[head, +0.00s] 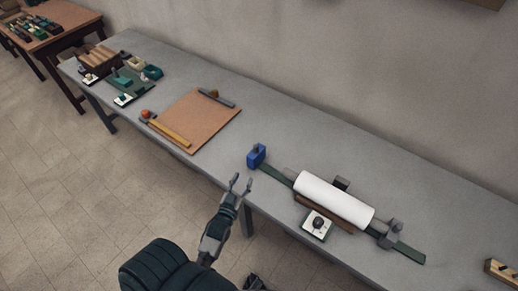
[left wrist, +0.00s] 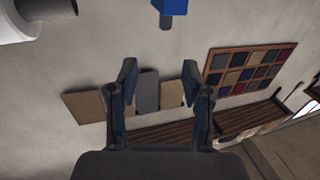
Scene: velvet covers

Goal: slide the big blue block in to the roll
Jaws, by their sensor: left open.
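The big blue block (head: 256,156) sits at the left end of a dark green rail (head: 276,174) near the table's front edge. It also shows, cut off, at the top of the left wrist view (left wrist: 173,7). The white roll (head: 333,200) lies along the rail to the right, with a gap between it and the block. Part of the roll (left wrist: 15,25) shows at the upper left of the left wrist view. My left gripper (head: 240,183) is open and empty, just in front of and left of the block, not touching it.
A grey clamp-like piece (head: 391,232) stands at the roll's right end. A white plate with a dark knob (head: 318,224) lies in front of the roll. A brown board (head: 195,120) lies to the left. The grey table (head: 235,105) is clear behind the block.

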